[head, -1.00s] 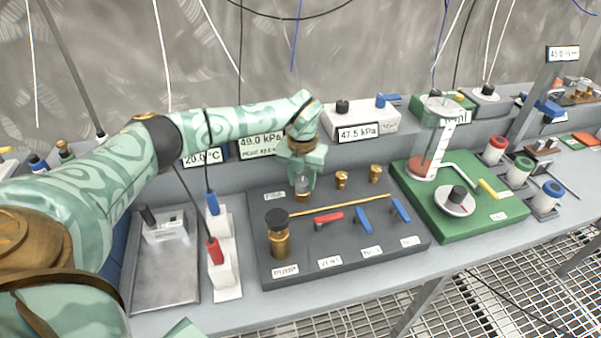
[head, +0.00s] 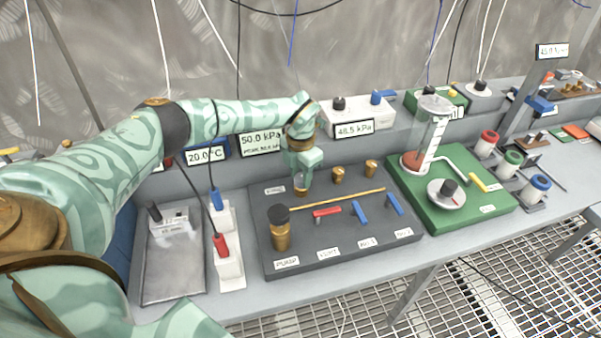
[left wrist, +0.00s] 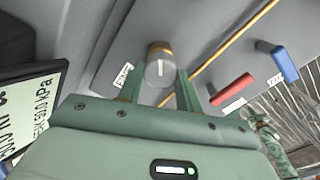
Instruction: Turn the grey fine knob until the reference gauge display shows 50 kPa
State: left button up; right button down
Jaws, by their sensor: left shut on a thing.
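The grey fine knob (left wrist: 160,75) has a white line on its top and stands on a brass stem at the back left of the dark panel (head: 330,247). My left gripper (head: 301,178) reaches down from above and is shut on the knob, a finger on each side of it in the left wrist view (left wrist: 161,88). In the head view the fingers partly hide the knob (head: 300,188). The reference gauge display (head: 261,142) behind the panel reads 50.0 kPa, with a smaller line below. A second display (head: 353,128) to its right reads 48.5 kPa. My right gripper is not seen.
A brass pump (head: 280,232) with a black cap, a red lever (head: 327,211) and blue levers (head: 360,213) stand on the panel. A green board (head: 440,205) with a glass cylinder is to the right. A white two-socket block (head: 227,250) and metal tray (head: 173,265) are to the left.

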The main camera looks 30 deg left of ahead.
aim_at(301, 177)
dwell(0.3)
pick_arm(q)
jog(key=o, duration=1)
notch_tip(301, 177, up, 16)
jog(key=p, duration=0.3)
jog(key=shift+r, duration=0.15)
